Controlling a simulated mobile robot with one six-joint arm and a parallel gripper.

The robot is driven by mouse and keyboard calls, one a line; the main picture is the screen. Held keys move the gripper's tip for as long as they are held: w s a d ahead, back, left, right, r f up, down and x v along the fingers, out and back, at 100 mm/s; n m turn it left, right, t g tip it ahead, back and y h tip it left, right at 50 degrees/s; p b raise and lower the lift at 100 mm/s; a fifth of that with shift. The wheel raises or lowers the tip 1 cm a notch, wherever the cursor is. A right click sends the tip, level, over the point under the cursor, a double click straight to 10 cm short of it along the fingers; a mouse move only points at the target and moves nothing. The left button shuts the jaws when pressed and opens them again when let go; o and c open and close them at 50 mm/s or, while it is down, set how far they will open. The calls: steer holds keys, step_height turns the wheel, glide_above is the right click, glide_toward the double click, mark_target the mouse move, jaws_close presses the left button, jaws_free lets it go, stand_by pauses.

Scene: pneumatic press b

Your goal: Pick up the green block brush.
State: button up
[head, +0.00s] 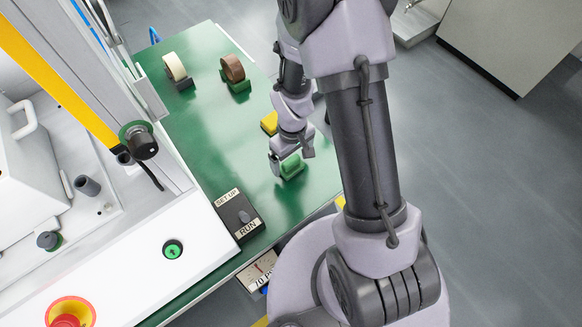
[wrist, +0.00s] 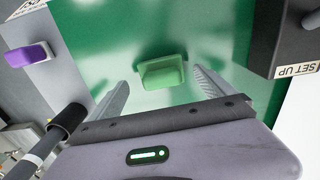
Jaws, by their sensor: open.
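The green block brush (head: 292,166) sits on the green table top, right under my gripper (head: 287,161) in the head view. In the wrist view the green block brush (wrist: 162,72) lies ahead, between the two spread fingers of my gripper (wrist: 160,77). Gaps show on both sides of it, so the fingers appear apart from it. My gripper is open and empty. The height of the fingertips above the table is hard to tell.
A yellow block (head: 269,123) lies just behind my wrist on the green table (head: 210,125). A SET UP/RUN switch box (head: 239,216) stands near the front edge, beside the white press housing (head: 190,245).

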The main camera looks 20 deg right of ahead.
mark_target(291, 160)
steer(key=f, duration=0.2)
steer(key=f+b, duration=0.1)
steer(key=f, duration=0.1)
steer(key=shift+a+b, duration=0.2)
steer(key=shift+b, duration=0.1)
steer(key=shift+r, duration=0.2)
